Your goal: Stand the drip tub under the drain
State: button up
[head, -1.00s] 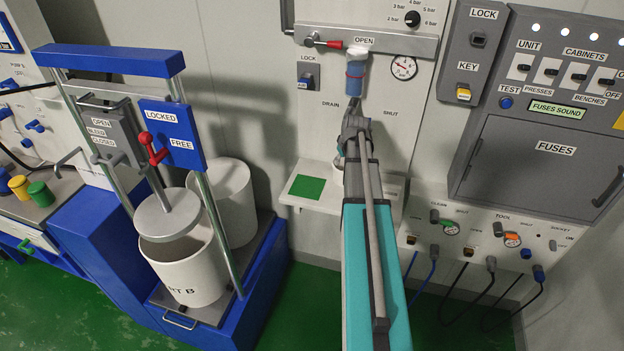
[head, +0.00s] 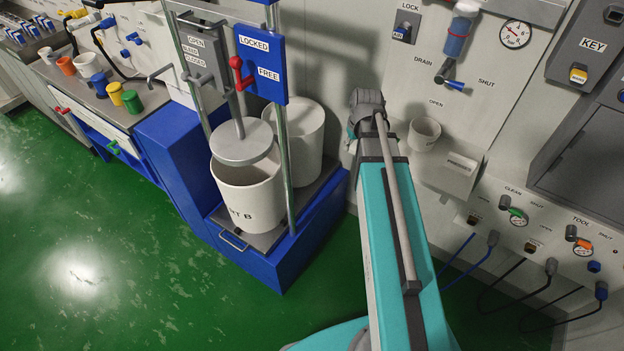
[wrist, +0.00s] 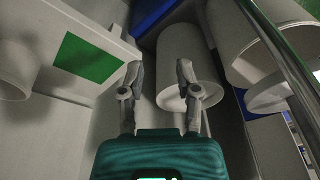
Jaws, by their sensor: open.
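The drip tub (head: 425,134) is a small cream cup standing upright on the white wall shelf (head: 455,178). It also shows at the left edge of the wrist view (wrist: 14,68), beside the green square (wrist: 84,57) and off it. The drain is the outlet with a blue-tipped lever (head: 452,83) under the blue filter bowl (head: 459,32), above the tub in the head view; I cannot tell whether they line up exactly. My gripper (wrist: 158,70) is open and empty, apart from the tub. In the head view my arm hides its fingers.
A white drum (wrist: 185,62) lies beyond my fingers in the wrist view. The blue press frame (head: 280,235) with a cream drum (head: 248,190) stands left of my arm. Hoses (head: 480,258) hang below the right panel. Green floor (head: 120,240) is clear at the left.

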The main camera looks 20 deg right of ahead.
jog(key=s+a+g, duration=0.1)
jog(key=s+a, duration=0.3)
jog(key=a, duration=0.4)
jog(key=s+a+g, duration=0.1)
jog(key=s+a, duration=0.4)
jog(key=a, duration=0.3)
jog(key=shift+s+f, duration=0.15)
jog(key=shift+s, duration=0.1)
